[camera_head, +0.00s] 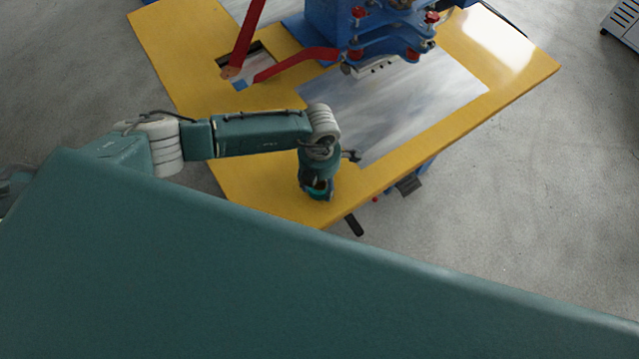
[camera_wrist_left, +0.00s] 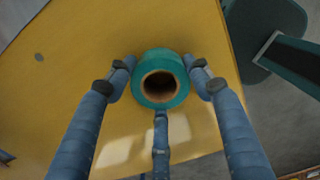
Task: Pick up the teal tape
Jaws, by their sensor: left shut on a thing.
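The teal tape (camera_wrist_left: 160,63) is a round roll with a brown core, seen from above in the left wrist view. It is between the fingers of my left gripper (camera_wrist_left: 160,85), which is shut on it, with fingers touching at its left and right sides. In the head view my left gripper (camera_head: 318,192) points down over the near part of the yellow table, and a bit of the teal tape (camera_head: 317,189) shows between its fingers. I cannot tell whether the tape rests on the table or is slightly lifted. My right gripper is not in view.
The yellow table (camera_head: 180,50) carries a grey metal plate (camera_head: 400,105) and a blue machine (camera_head: 345,25) with red levers (camera_head: 300,62) at the back. A black handle (camera_head: 354,225) sticks out below the near edge.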

